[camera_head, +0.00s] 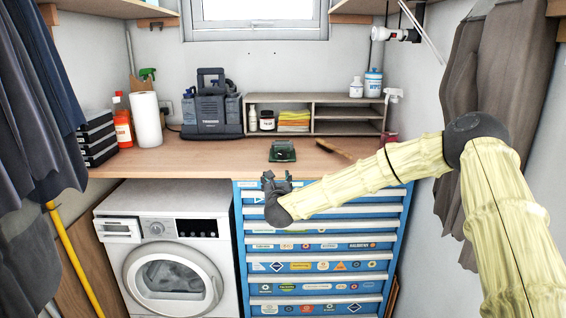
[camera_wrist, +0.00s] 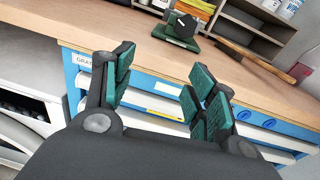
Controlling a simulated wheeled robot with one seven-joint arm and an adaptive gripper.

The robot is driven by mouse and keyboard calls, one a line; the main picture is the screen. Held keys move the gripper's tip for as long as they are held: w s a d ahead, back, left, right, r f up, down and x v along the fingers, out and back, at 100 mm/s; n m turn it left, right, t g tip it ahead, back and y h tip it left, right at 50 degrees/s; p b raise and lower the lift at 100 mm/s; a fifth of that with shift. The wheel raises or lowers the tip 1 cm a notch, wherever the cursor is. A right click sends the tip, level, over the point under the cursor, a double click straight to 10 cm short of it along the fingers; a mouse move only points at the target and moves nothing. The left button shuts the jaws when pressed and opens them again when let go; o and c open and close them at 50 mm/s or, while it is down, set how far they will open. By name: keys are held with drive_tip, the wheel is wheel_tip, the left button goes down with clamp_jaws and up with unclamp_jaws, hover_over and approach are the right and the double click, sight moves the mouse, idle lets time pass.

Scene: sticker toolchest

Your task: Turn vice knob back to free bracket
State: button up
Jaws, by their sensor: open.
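A small dark green vice (camera_head: 282,151) stands on the wooden worktop near its front edge, above the blue tool chest. It also shows at the top of the wrist view (camera_wrist: 182,27), beyond my fingers. My gripper (camera_head: 274,180) is in front of the worktop edge, just below and nearer than the vice. In the wrist view my gripper (camera_wrist: 160,85) is open, its green-padded fingers apart with nothing between them. The vice's knob and any bracket in it are too small to make out.
The wooden worktop (camera_head: 210,160) has free room left of the vice. A hammer-like tool (camera_head: 335,150) lies to its right. A grey shelf unit (camera_head: 345,105) and a dark tool case (camera_head: 211,112) stand behind. The blue tool chest (camera_head: 320,250) and washing machine (camera_head: 165,240) are below.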

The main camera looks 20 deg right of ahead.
sight(283, 155)
drive_tip(key=w+d+r+m+p, duration=0.1)
drive_tip(key=w+d, duration=0.1)
drive_tip(key=w, duration=0.2)
drive_tip(key=w+d+r+p, duration=0.1)
drive_tip(key=w+d, duration=0.1)
drive_tip(key=w, duration=0.1)
drive_tip(key=w+d+r+m+h+p, duration=0.1)
drive_tip(key=w+r, duration=0.1)
drive_tip(key=w, duration=0.2)
drive_tip(key=shift+w+d+m, duration=0.3)
drive_tip(key=shift+d, duration=0.1)
drive_tip(key=c, duration=1)
